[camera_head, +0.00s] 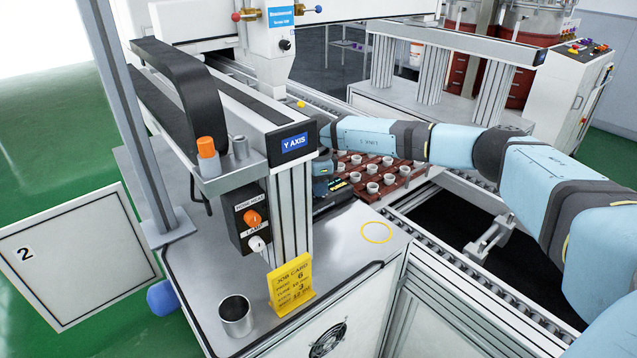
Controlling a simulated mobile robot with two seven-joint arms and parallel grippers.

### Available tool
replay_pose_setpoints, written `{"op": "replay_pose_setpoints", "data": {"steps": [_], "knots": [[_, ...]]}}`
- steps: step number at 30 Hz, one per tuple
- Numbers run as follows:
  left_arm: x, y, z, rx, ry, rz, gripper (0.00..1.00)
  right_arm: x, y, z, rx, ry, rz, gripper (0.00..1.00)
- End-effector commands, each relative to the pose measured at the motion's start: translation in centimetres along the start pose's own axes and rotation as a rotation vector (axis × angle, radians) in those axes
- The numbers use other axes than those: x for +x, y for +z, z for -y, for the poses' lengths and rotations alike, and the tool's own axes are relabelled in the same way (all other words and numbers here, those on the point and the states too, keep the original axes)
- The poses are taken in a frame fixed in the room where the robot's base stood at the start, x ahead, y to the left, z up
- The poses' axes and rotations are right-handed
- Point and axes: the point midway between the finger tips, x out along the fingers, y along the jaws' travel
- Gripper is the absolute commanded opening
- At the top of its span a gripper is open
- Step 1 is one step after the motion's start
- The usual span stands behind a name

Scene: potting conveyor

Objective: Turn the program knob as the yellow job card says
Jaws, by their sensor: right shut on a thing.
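The yellow job card (290,285) stands on the bench near its front. My right gripper (322,188) reaches in from the right behind the Y AXIS post. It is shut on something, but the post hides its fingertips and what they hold. I cannot make out the program knob. My left gripper is not in view.
A metal cup (236,316) stands left of the card. The Y AXIS beam (294,143) overhangs the bench.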

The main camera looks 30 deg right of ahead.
Motion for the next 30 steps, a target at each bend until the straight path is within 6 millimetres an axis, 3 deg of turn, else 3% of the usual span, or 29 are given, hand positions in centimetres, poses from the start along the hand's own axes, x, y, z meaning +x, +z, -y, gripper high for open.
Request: {"op": "replay_pose_setpoints", "data": {"steps": [9, 23, 24, 27, 30], "knots": [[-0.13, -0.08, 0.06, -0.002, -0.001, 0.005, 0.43, -0.06, 0.02, 0.01, 0.106, 0.000, 0.000, 0.02], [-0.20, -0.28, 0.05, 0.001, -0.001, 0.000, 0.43, -0.04, 0.02, 0.02, 0.120, -0.001, 0.000, 0.02], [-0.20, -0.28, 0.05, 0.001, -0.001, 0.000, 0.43, -0.04, 0.02, 0.02, 0.120, -0.001, 0.000, 0.30], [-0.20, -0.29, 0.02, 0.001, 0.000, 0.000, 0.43, -0.04, 0.02, 0.02, 0.120, -0.001, 0.000, 0.51], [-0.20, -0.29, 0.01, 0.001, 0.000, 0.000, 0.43, -0.03, 0.02, 0.02, 0.120, -0.001, 0.000, 0.51]]}}
